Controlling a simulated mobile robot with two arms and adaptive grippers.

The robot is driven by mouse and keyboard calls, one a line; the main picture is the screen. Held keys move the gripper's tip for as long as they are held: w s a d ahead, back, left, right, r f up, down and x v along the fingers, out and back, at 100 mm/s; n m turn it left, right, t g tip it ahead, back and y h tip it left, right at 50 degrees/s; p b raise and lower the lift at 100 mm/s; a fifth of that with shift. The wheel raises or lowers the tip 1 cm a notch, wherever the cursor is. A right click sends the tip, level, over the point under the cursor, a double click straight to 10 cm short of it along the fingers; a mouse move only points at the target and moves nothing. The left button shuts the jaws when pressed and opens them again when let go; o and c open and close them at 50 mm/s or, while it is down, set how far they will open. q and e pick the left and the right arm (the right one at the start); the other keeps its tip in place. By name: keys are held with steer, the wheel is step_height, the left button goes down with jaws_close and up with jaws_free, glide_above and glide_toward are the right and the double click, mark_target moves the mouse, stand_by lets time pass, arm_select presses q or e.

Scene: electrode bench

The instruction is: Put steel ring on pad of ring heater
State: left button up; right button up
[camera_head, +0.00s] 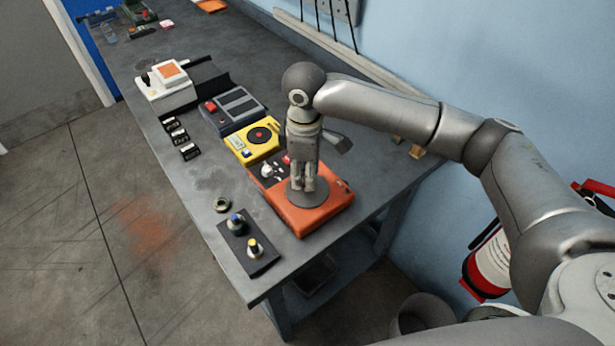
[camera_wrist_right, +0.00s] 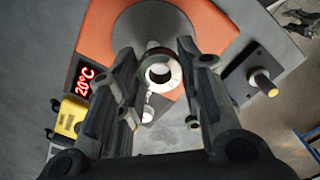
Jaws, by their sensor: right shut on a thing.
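The ring heater (camera_head: 312,219) is an orange box at the near end of the bench with a round grey pad (camera_head: 323,198) on top. In the right wrist view, the grey pad (camera_wrist_right: 150,22) lies beyond the fingertips, and a red display (camera_wrist_right: 85,82) reads 20°C. My right gripper (camera_head: 302,187) points down over the pad. It is shut on a silver steel ring (camera_wrist_right: 160,72), seen between the fingers in the wrist view. The fingers hide the ring in the head view, and I cannot tell whether it touches the pad. My left gripper is not in view.
A small ring (camera_head: 222,204) lies on the bench beside a dark plate (camera_head: 262,262) carrying blue-topped and yellow-topped items. A yellow device (camera_head: 243,148), a grey device (camera_head: 233,108) and a white device (camera_head: 160,92) stand farther along. Bare bench lies left of the heater.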

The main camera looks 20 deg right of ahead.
steer(key=f, duration=0.1)
steer(key=f+p, duration=0.1)
steer(key=f, duration=0.1)
steer(key=shift+w+d, duration=0.2)
steer(key=shift+d, duration=0.2)
steer(key=shift+f+p, duration=0.3)
steer(key=shift+f, duration=0.1)
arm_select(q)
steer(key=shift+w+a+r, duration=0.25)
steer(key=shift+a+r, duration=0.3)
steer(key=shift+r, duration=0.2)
arm_select(e)
steer(key=shift+a+f, duration=0.1)
steer(key=shift+f, duration=0.05)
steer(key=o, duration=1.1)
steer(key=shift+f, duration=0.1)
arm_select(q)
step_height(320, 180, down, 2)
steer(key=b, duration=0.2)
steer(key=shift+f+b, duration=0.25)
steer(key=shift+b, duration=0.1)
arm_select(e)
step_height(320, 180, up, 12)
